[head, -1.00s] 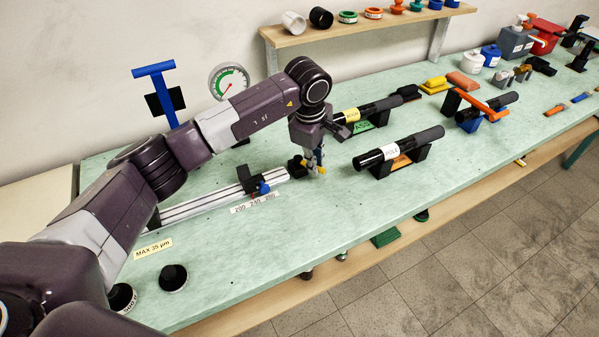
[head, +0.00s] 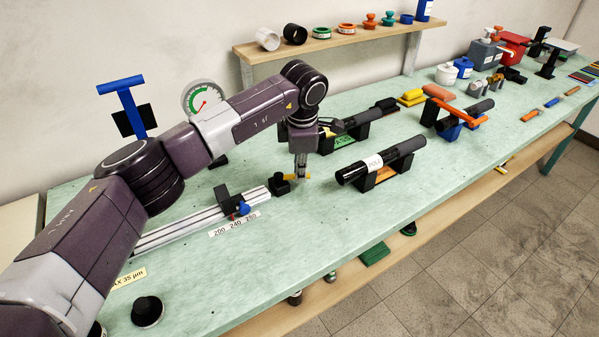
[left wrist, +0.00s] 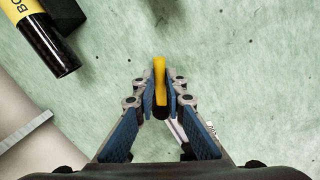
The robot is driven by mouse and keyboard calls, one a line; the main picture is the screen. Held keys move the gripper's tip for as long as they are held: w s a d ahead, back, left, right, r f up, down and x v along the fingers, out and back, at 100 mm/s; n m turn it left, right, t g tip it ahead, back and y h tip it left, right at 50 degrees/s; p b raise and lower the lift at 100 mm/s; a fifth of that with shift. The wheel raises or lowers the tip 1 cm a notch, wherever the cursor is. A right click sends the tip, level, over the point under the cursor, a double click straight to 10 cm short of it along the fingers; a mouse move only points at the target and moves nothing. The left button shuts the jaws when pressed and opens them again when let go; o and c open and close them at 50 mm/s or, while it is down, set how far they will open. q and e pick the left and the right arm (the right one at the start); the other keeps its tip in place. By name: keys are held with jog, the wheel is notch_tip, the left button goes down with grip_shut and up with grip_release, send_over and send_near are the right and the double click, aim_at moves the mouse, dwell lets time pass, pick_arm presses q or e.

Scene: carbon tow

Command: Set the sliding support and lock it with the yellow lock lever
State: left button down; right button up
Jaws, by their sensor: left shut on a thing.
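The aluminium rail (head: 170,228) lies on the green bench. The sliding support, a black block (head: 224,202) with a blue knob (head: 243,208), sits on it towards its right end, behind the printed scale 200, 240, 260 (head: 233,224). A separate black block (head: 281,185) stands at the rail's right end. The yellow lock lever (head: 290,176) shows beside it, partly hidden by my left gripper (head: 302,174). In the left wrist view, the fingers of the left gripper (left wrist: 160,95) are shut on the yellow lever (left wrist: 159,72), which points up between them. My right gripper is out of view.
Black tubes in cradles, one (head: 380,162) in front and one (head: 350,133) behind, lie right of the gripper. A dial gauge (head: 205,98) and a blue T-shaped stand (head: 122,95) are behind the rail.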

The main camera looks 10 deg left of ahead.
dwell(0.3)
pick_arm(q)
jog(key=c, duration=2)
grip_release()
jog(key=shift+o, duration=0.2)
jog(key=shift+r, duration=0.1)
notch_tip(320, 180, up, 12)
jog(key=s, duration=0.2)
jog(key=shift+d+f, duration=0.2)
jog(key=shift+d, duration=0.15)
jog(key=shift+s, duration=0.1)
